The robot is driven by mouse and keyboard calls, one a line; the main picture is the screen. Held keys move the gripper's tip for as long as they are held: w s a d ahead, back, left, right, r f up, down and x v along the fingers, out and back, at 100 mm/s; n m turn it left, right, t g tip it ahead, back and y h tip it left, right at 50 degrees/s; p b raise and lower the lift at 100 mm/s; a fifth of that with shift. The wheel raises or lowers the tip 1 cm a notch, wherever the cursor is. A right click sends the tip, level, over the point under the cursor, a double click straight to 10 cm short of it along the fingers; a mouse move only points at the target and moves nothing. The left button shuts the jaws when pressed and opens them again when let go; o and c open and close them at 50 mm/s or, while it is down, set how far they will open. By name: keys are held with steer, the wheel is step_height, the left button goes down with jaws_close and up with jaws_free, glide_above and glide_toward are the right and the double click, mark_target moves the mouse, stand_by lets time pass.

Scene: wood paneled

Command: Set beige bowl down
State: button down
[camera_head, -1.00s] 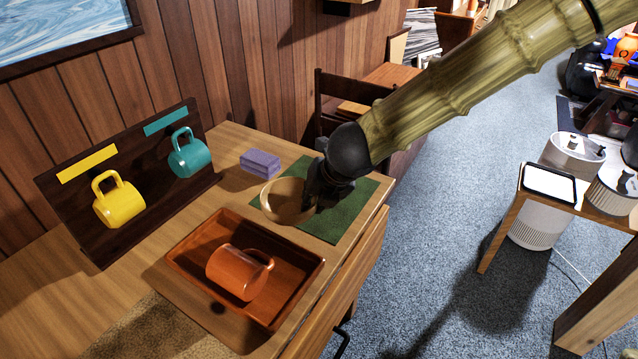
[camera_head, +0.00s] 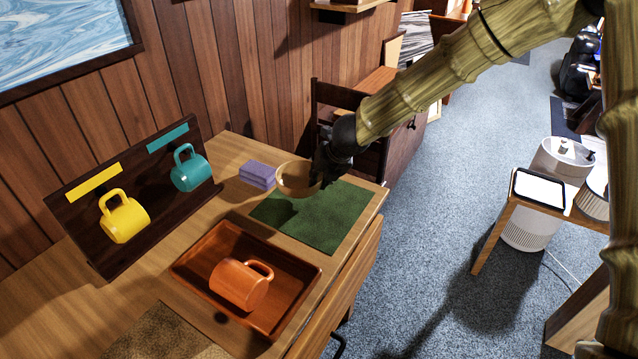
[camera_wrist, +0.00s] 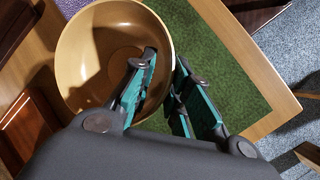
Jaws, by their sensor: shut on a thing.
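The beige bowl (camera_head: 297,180) is upright above the far part of the green mat (camera_head: 325,220), near the purple block. My gripper (camera_head: 322,172) is shut on the bowl's right rim. In the wrist view the bowl (camera_wrist: 88,55) fills the upper left, and my gripper's fingers (camera_wrist: 165,85) straddle its wall, one inside and one outside. The green mat (camera_wrist: 225,75) shows beyond and below the bowl. The head view suggests the bowl is held a little above the table, but the exact gap under it cannot be told.
A purple block (camera_head: 257,174) lies left of the bowl. A brown tray (camera_head: 190,262) with an orange mug (camera_head: 238,284) stands nearer. A dark rack (camera_head: 85,215) holds a yellow mug (camera_head: 124,217) and a teal mug (camera_head: 189,169). The mat's near part is clear.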

steer(key=shift+f+b, duration=0.4)
steer(key=shift+f, duration=1.05)
steer(key=shift+f, duration=0.1)
steer(key=c, duration=1.3)
jaws_free()
steer(key=shift+c, duration=0.2)
steer(key=p+v, duration=0.2)
steer(key=v, duration=1)
